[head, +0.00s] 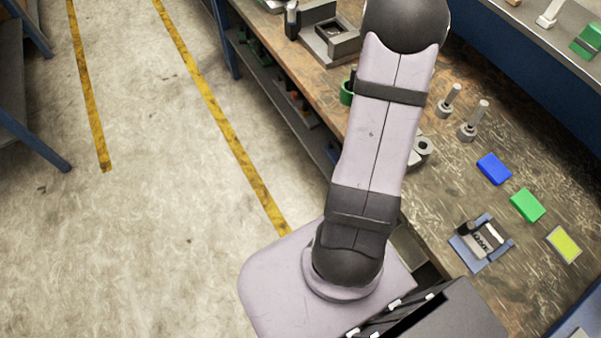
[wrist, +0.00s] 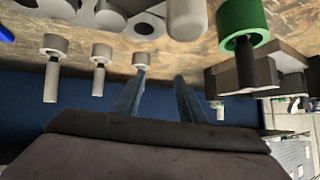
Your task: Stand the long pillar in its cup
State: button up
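My gripper (wrist: 159,77) shows in the wrist view with its two fingers apart and nothing visible between them; in the head view my arm hides it. Grey cups (wrist: 53,44) (wrist: 101,52) (wrist: 141,60) hang in a row in this inverted-looking view, and pale pillars (wrist: 50,84) (wrist: 98,80) stand in the first two. The left fingertip overlaps the third cup in the picture; contact is unclear. A large pale cylinder (wrist: 187,18) is cut off at the top. I cannot tell which piece is the long pillar. In the head view two pillars (head: 453,92) (head: 481,109) stand upright in grey cups.
A green cup (wrist: 241,18) holding a dark post (wrist: 245,63) is right of the fingers in the wrist view. Blue (head: 494,168), green (head: 527,205) and yellow (head: 564,244) blocks and a small fixture (head: 482,240) lie on the workbench (head: 440,195).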

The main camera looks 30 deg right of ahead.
jog(key=w+a+n+t+y, duration=0.1)
jog(key=w+a+n+y, duration=0.2)
jog(key=a, duration=0.9)
jog(key=w+a+n+t+y, duration=0.1)
jog(key=w+a+n+y, duration=0.3)
jog(key=a, duration=0.8)
jog(key=s+a+n+g+y, duration=0.2)
jog(key=s+a+n, duration=0.3)
jog(key=a, duration=0.6)
jog(key=s+a+r+n+g, duration=0.1)
jog(key=s+a+g, duration=0.3)
jog(key=s, duration=0.8)
jog(key=shift+s+a+r+n+y, duration=0.35)
jog(key=shift+a+n, duration=0.45)
jog(key=shift+a, duration=0.4)
jog(key=shift+f, duration=0.1)
